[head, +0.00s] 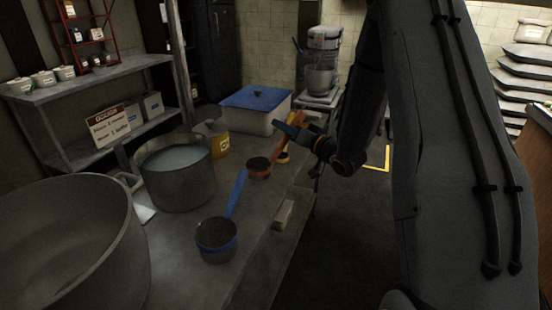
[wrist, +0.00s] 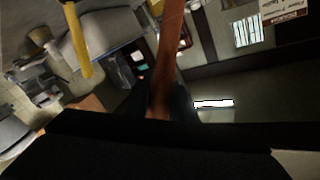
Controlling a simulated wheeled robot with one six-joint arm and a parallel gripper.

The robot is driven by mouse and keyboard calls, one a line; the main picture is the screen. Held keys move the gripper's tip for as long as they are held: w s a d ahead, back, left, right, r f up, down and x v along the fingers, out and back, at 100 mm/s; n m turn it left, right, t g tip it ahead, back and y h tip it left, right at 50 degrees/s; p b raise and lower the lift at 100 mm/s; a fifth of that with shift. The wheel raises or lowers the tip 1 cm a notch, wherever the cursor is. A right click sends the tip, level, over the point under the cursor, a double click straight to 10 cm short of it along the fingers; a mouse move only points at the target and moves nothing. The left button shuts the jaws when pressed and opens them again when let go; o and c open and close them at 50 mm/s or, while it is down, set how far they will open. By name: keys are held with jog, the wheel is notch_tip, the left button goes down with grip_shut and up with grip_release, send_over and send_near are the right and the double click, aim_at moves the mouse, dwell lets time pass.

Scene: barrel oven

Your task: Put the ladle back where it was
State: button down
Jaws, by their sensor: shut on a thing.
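A ladle with an orange-red handle and a dark round cup (head: 259,169) shows over the metal worktable in the head view. My gripper (head: 287,129) is shut across its handle, which slants up to the right through the fingers. In the wrist view the reddish handle (wrist: 170,45) runs up from between my fingers. I cannot tell whether the cup touches the table. A blue-handled ladle (head: 217,241) stands nearer on the table. A yellow ladle (head: 283,157) is partly hidden behind the held one, and a yellow handle (wrist: 78,45) shows at the wrist view's upper left.
A large metal bowl (head: 70,240) and a pot of liquid (head: 178,172) fill the table's left side. A yellow container (head: 219,143) and a blue-lidded box (head: 254,99) stand farther back. A small pale block (head: 283,215) lies near the right edge. Floor is open right of the table.

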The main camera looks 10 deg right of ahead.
notch_tip(320, 180, down, 7)
jog(key=p, duration=0.1)
jog(key=shift+r, duration=0.15)
dwell(0.5)
jog(key=c, duration=1.5)
grip_release()
jog(key=shift+c, duration=0.2)
jog(key=b+v, duration=0.3)
jog(key=v, duration=0.9)
jog(key=s+a+g+h, duration=0.4)
jog(key=s+g, duration=0.3)
jog(key=s, duration=0.5)
jog(key=s+a+n+g+h, duration=0.1)
jog(key=s+a+g+h, duration=0.3)
jog(key=s+g, duration=0.4)
jog(key=s, duration=0.4)
jog(key=shift+s+a+f, duration=0.25)
jog(key=shift+s+f, duration=0.15)
